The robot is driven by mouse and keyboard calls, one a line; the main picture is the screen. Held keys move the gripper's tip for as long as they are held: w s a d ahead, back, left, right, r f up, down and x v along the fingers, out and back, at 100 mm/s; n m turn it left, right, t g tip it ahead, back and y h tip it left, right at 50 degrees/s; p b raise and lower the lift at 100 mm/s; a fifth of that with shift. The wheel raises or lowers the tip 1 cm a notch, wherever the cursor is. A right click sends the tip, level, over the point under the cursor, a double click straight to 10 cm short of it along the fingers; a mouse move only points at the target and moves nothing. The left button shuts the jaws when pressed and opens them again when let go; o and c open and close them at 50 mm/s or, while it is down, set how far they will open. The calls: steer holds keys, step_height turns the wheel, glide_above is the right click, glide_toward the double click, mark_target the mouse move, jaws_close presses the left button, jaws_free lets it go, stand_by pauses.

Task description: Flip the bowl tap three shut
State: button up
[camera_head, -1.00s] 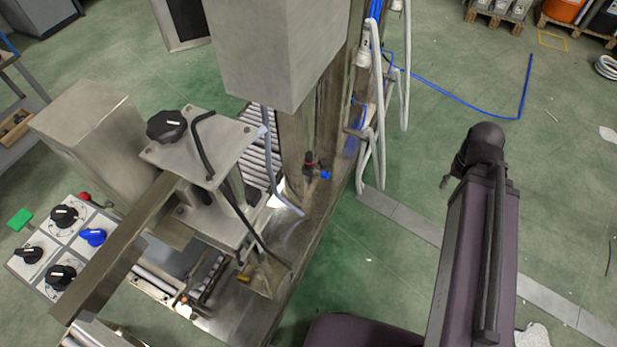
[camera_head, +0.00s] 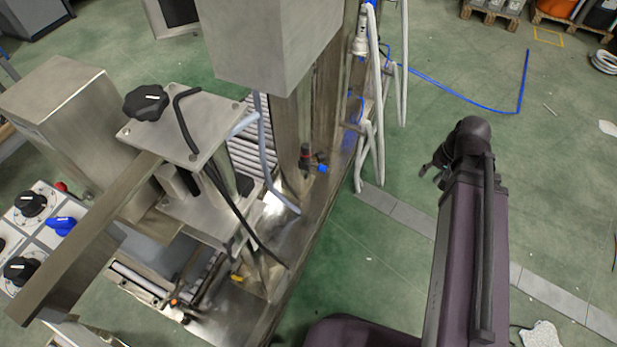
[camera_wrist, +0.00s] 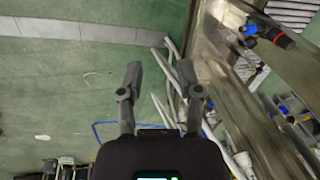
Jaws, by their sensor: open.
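My gripper (camera_wrist: 160,82) is open and empty in the wrist view, with its two fingers apart over the green floor. In the head view only a small part of it shows, at the far end of my arm on the right. A small fitting (camera_head: 308,157) with a dark body, a red band and a blue end sits on the steel frame in the head view. It also shows at the top right of the wrist view (camera_wrist: 270,36), away from my fingers. I cannot tell whether this fitting is the bowl tap three. No tap is clearly labelled.
The steel machine (camera_head: 275,40) fills the left and middle. White hoses (camera_head: 379,110) hang along its right side, and in the wrist view they lie close to my fingers. A control panel with knobs (camera_head: 32,203) is at left. Green floor on the right is mostly free.

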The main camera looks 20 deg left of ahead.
steer(key=w+a+f+y+b, duration=0.4)
steer(key=a+f+b, duration=0.4)
steer(key=f+b, duration=0.4)
steer(key=w+a+f+y+b, duration=0.5)
steer(key=a+f+b, duration=0.4)
steer(key=b, duration=1.4)
steer(key=w+a+f+m+y+b, duration=0.1)
steer(key=w+a+f+y+b, duration=0.3)
steer(key=f+b, duration=1.1)
steer(key=a+y+b, duration=0.2)
steer(key=a, duration=0.2)
steer(key=shift+w+a+t+y+b, duration=0.15)
steer(key=shift+a+t+y+b, duration=0.25)
steer(key=shift+a, duration=0.1)
steer(key=shift+w+a, duration=0.15)
steer(key=shift+a, duration=2.1)
steer(key=shift+w+a, duration=0.2)
steer(key=shift+a, duration=2.05)
steer(key=shift+w+a, duration=0.15)
steer(key=shift+a, duration=2.1)
jaws_close()
steer(key=shift+a, duration=0.15)
